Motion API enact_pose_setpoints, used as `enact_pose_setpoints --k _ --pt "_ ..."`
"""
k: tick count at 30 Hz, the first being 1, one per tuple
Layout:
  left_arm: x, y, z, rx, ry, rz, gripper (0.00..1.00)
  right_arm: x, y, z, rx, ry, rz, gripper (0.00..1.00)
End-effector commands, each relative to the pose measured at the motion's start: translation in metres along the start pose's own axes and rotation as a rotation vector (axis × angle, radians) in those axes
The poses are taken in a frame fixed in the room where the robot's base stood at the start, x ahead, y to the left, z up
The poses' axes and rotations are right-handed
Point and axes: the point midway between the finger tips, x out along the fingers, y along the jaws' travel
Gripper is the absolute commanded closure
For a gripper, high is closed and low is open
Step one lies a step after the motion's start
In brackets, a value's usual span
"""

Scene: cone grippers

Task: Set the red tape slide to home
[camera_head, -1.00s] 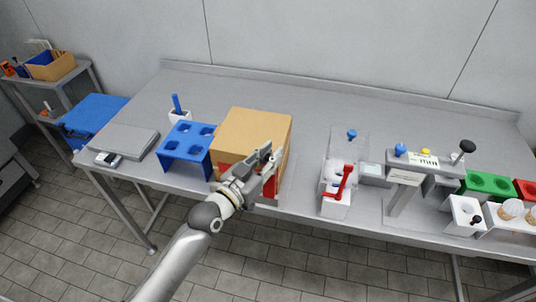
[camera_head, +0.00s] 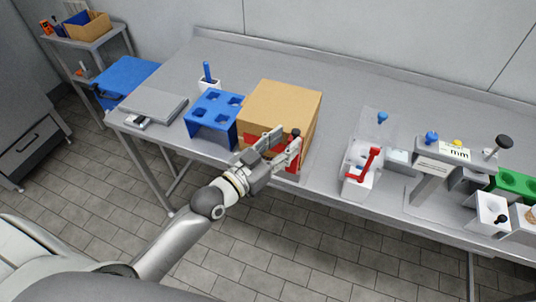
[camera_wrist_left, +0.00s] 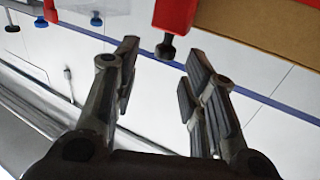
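A cardboard-coloured box (camera_head: 279,105) stands at the table's front edge, with red parts (camera_head: 292,168) on its front face. A black knob (camera_head: 296,132) shows at the front beside my left gripper's fingertips. My left gripper (camera_head: 286,143) is open in front of the box. In the left wrist view a red part (camera_wrist_left: 175,14) with a black knob (camera_wrist_left: 165,48) shows between the open fingertips (camera_wrist_left: 162,54); I see no grip on it. The fingers hide part of the red front, so the slide's position is unclear. My right gripper is out of view.
A blue rack (camera_head: 213,118) stands left of the box. Right of it are a white fixture with a red lever (camera_head: 371,160) and a grey measuring stand (camera_head: 430,178). A grey flat device (camera_head: 155,105) lies far left. The table behind the box is clear.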

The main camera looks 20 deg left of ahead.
Motion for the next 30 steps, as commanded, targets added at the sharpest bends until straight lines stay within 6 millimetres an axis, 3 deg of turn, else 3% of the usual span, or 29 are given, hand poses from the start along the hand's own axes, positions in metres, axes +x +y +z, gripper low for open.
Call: enact_pose_setpoints --k 6,12,30 --pt "-0.04 0.001 0.001 0.0 -0.003 0.002 0.6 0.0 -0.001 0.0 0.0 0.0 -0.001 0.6" --pt "-0.058 0.001 0.001 -0.001 -0.002 0.002 0.6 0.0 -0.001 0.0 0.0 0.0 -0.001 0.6" --pt "-0.063 0.001 0.0 -0.001 0.0 0.002 0.6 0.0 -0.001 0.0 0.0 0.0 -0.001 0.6"
